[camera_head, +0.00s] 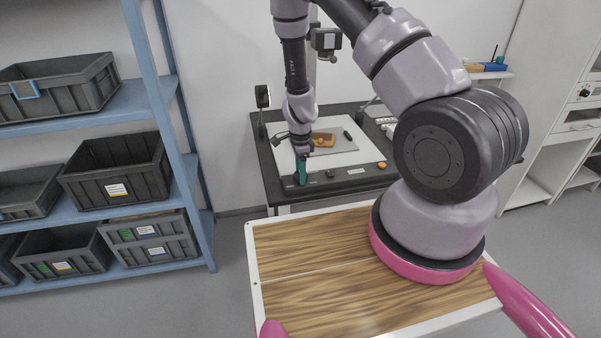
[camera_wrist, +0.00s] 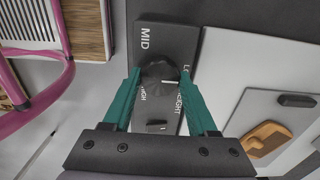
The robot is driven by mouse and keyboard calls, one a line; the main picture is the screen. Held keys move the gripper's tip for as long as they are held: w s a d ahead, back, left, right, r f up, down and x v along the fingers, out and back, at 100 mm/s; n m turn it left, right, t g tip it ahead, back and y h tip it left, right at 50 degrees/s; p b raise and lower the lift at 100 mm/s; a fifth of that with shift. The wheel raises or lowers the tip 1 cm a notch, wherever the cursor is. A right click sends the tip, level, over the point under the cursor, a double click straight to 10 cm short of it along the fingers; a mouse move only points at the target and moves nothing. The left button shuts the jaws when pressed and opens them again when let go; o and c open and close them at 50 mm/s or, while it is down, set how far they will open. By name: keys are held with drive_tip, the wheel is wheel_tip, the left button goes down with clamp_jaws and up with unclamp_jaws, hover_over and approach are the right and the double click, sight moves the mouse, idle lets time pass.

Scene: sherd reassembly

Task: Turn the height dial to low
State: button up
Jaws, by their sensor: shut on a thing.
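The height dial (camera_wrist: 158,75) is a round dark knob on a black panel in the wrist view. White lettering around it reads MID above, HIGH at lower left and a partly hidden word starting with L at right; HEIGHT is printed below right. The knob's white mark points right in the picture, close to the L word. My gripper (camera_wrist: 160,72) has its green fingers on both sides of the knob and is shut on it. In the head view my gripper (camera_head: 301,172) is at the front left edge of the workstation; the dial is hidden there.
The workstation has a pale board (camera_head: 345,153) with a brown sherd (camera_head: 323,139) and a small dark piece (camera_head: 347,134). An orange button (camera_head: 382,165) is at its front right. Shelves with grey crates (camera_head: 116,168) stand at left. My wooden-topped base is in front.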

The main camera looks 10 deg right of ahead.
drive_tip(key=o, duration=1.4)
drive_tip(key=shift+c, duration=0.2)
wheel_tip(320, 180, up, 11)
